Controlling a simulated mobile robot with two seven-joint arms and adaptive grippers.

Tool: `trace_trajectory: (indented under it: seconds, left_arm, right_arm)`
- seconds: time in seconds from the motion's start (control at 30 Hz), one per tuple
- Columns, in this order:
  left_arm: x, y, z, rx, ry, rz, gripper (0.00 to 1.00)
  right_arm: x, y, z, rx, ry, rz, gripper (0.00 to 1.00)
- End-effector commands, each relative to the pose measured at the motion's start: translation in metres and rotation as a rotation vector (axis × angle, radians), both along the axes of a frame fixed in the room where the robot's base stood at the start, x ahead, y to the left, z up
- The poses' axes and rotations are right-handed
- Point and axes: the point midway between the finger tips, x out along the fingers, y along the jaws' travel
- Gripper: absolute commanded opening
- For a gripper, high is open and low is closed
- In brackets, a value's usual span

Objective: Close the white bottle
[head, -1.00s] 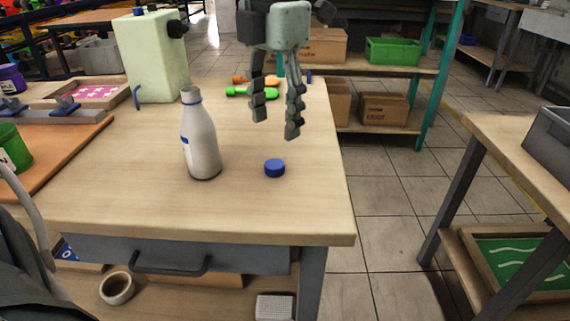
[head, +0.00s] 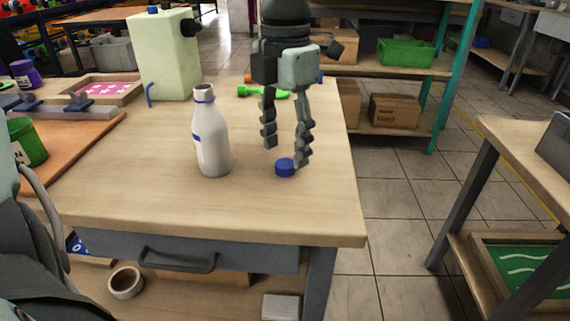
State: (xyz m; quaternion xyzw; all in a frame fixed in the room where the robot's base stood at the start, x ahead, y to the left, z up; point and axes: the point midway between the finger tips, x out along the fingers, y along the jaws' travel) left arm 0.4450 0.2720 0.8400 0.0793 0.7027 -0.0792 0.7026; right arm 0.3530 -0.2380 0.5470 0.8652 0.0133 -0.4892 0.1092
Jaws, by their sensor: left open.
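The white bottle (head: 212,140) stands upright on the wooden table, with a blue ring around its neck and no cap on its top. The blue cap (head: 285,168) lies on the tabletop to the right of the bottle. My left gripper (head: 285,156) points down at the cap with its two fingers spread. Its right fingertip is low at the cap's right side and overlaps its edge in the picture; I cannot tell whether they touch. Its left fingertip appears higher, up and left of the cap. My right gripper is out of view.
The wooden table (head: 150,205) has free room in front of the bottle. A pale green machine (head: 165,58) stands behind it. Green and orange tools (head: 262,92) lie behind the gripper. A green cup (head: 27,143) stands at the left. The table's right edge is close to the cap.

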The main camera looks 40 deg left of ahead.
Motion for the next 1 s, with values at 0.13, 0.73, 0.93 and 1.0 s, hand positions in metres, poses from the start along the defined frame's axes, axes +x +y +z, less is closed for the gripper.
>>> trace_trajectory:
  seconds: [0.13,0.73,0.93,1.0]
  left_arm:
    - [-0.001,0.0,-0.021,-0.002,0.002,0.001,0.53]
    - [0.0,0.001,-0.026,0.0,-0.002,0.001,0.32]
    - [0.0,0.001,-0.026,0.0,-0.002,0.001,0.2]
    - [0.0,0.001,-0.026,0.0,-0.002,0.001,0.2]
  right_arm:
    - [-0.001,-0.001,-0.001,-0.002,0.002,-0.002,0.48]
    - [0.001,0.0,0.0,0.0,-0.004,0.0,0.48]
    - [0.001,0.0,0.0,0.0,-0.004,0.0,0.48]
    - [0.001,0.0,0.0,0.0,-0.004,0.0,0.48]
